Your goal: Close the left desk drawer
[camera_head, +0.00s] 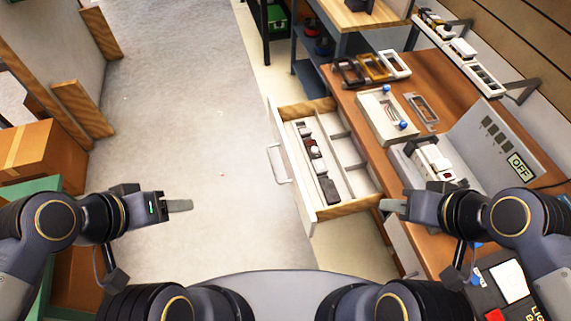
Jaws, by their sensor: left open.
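The desk drawer (308,212) is pulled out from the brown desk (442,92) toward the left of the picture. Its front panel is white with a pale loop handle (277,164), and its sides are wooden. Inside are a divided tray and several small dark, red and white items. My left gripper (190,206) is open and empty above the floor, left of the drawer and apart from the handle. My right gripper (383,205) is by the desk edge, close to the drawer's near side. Whether it touches anything, and its jaw opening, cannot be told.
Switch-like parts (370,68) and a grey panel marked OFF (505,140) stand on the desk. A cardboard box (42,158) is at the left. Shelves (345,22) stand behind the desk. The floor (195,110) between is clear.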

